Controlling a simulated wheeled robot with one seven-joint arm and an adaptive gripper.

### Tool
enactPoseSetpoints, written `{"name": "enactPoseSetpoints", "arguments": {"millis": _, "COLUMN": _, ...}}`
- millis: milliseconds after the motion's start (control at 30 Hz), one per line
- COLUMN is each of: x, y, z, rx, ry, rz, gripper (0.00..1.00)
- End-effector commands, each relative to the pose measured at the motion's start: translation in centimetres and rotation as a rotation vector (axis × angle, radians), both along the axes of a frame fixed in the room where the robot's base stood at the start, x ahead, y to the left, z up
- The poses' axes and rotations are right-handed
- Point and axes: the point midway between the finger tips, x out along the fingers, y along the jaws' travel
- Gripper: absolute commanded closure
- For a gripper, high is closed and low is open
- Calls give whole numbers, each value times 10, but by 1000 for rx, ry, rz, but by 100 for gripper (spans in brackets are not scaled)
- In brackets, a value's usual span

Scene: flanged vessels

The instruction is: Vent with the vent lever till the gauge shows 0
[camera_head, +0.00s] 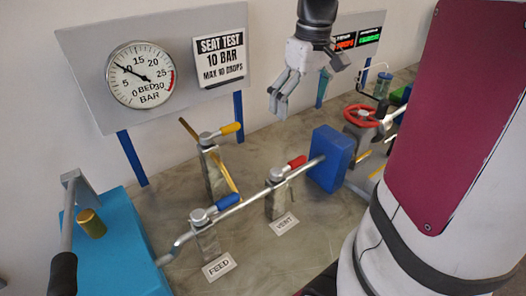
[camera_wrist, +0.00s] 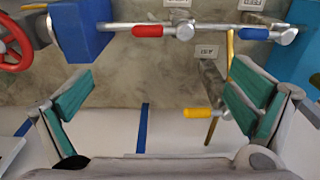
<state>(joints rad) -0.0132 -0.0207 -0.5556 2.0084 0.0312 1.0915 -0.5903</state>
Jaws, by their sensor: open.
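The vent lever has a red handle (camera_head: 297,162) on a valve behind the VENT label (camera_head: 284,224); the handle lies roughly along the pipe. In the wrist view the red handle (camera_wrist: 147,31) is near the top edge, apart from my fingers. The round BED gauge (camera_head: 140,75) is on the back panel; its needle points up-left, near the 10 mark. My gripper (camera_head: 278,102) hangs above the bench, behind and above the vent valve, touching nothing. In the wrist view its green-padded fingers (camera_wrist: 157,95) are wide apart with nothing between them.
The blue FEED handle (camera_head: 229,201) is left of the vent on the same pipe. A yellow-handled valve (camera_head: 231,128) stands behind. A blue block (camera_head: 331,158) and red handwheel (camera_head: 361,115) are to the right. A teal box (camera_head: 110,245) with a long lever is at left.

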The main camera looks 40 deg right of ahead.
Motion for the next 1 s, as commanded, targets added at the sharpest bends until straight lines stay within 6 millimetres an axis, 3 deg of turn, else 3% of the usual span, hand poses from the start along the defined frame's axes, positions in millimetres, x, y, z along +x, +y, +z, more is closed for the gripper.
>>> {"name": "enactPoseSetpoints", "arguments": {"millis": 100, "x": 3, "y": 1, "z": -18, "rx": 2, "ry": 1, "rz": 0, "gripper": 0}}
{"name": "enactPoseSetpoints", "arguments": {"millis": 300, "x": 3, "y": 0, "z": -30, "rx": 1, "ry": -1, "rz": 0, "gripper": 0}}
{"name": "enactPoseSetpoints", "arguments": {"millis": 1000, "x": 2, "y": 0, "z": -31, "rx": 1, "ry": 0, "rz": 0, "gripper": 0}}
